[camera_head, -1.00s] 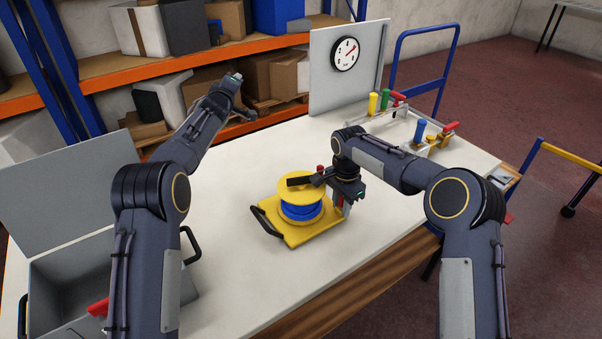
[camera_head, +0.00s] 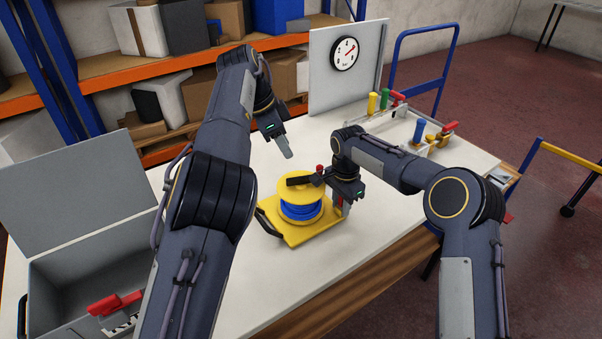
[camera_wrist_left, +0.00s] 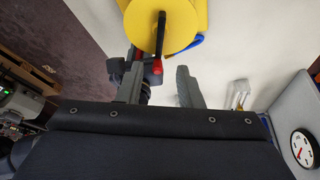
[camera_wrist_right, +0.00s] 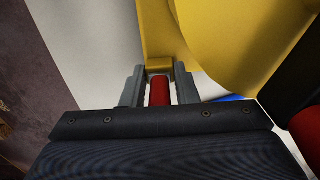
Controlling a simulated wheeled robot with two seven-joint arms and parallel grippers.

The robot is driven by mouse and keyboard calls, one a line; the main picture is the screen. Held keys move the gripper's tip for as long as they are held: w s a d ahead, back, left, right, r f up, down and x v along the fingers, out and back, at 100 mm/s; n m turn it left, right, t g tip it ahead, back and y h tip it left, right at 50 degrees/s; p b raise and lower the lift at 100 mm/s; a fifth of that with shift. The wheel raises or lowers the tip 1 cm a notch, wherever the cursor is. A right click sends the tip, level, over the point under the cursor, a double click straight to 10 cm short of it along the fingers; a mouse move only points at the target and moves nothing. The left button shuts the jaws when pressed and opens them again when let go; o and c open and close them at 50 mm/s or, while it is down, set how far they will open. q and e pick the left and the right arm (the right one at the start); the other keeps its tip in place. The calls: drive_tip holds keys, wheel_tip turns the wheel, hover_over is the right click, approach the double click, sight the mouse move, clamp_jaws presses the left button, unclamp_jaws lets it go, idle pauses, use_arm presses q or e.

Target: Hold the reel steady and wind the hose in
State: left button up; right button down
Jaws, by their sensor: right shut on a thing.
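The yellow reel (camera_head: 302,186) with blue hose (camera_head: 302,211) wound on it stands on a yellow base (camera_head: 300,236) with a black handle. A black crank arm (camera_head: 300,181) with a red knob (camera_head: 320,169) lies across its top. My right gripper (camera_head: 341,204) is at the reel's right side, shut on a red grip (camera_wrist_right: 159,92) beside the yellow base. My left gripper (camera_head: 286,150) is empty above the table behind the reel, its fingers apart in the left wrist view (camera_wrist_left: 160,88). There the red knob (camera_wrist_left: 157,67) shows near the left finger.
An open grey toolbox (camera_head: 60,275) with a red-handled tool (camera_head: 115,304) is at left. A grey panel with a gauge (camera_head: 344,53) stands at the back. A rack of coloured handles (camera_head: 400,115) is at back right. The table front is clear.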

sight(303, 176)
use_arm(q)
drive_tip(key=x, duration=1.1)
drive_tip(key=shift+d, duration=0.15)
clamp_jaws()
